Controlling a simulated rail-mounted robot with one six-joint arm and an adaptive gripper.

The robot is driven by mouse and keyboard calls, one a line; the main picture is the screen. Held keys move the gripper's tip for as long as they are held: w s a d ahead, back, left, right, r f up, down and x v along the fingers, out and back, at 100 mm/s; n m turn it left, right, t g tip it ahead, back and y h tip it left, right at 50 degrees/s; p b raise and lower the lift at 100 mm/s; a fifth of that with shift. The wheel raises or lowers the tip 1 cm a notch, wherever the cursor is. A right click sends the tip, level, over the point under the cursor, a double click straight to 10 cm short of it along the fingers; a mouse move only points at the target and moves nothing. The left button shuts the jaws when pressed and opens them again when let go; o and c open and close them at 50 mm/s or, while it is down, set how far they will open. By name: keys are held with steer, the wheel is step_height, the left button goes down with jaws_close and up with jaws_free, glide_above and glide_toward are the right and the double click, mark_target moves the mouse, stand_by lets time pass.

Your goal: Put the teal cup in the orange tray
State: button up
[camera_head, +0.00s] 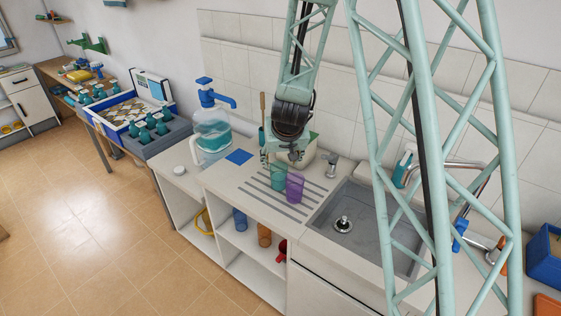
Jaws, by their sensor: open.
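The teal cup (277,178) stands upright on the ribbed drainboard of the counter, left of the sink. A purple cup (295,186) stands close to its right; I cannot tell whether they touch. My gripper (284,158) is open, pointing down just above the two cups. Its fingers are small in the picture, and I cannot tell whether they reach around the teal cup's rim. An orange thing (547,306), perhaps the orange tray, shows at the bottom right corner, mostly cut off by the frame.
The sink (352,222) with its tap is to the right, partly behind my lattice structure. A blue square (239,156) and a water jug (211,130) with a blue pump are left of the cups. Cups stand on the shelf below. A blue bin (543,262) is far right.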

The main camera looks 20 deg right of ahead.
steer(key=shift+r, duration=0.1)
stand_by(0.7)
steer(key=s+a+r+n+y, duration=0.1)
steer(key=s+a+r, duration=0.1)
steer(key=s+r, duration=0.85)
steer(key=s+a+r+y, duration=0.1)
steer(key=s+a+r, duration=0.2)
steer(key=s+r, duration=0.8)
steer(key=s+d+r, duration=0.1)
steer(key=s+r, duration=0.2)
steer(key=s, duration=0.6)
steer(key=s+d+r+g, duration=0.1)
steer(key=s+r, duration=0.2)
steer(key=s, duration=0.7)
steer(key=s+d+r+g+h, duration=0.1)
steer(key=s+r, duration=0.1)
steer(key=s, duration=0.8)
steer(key=shift+d+r, duration=0.25)
steer(key=shift+r, duration=0.15)
steer(key=shift+o, duration=0.7)
steer(key=shift+s, duration=0.1)
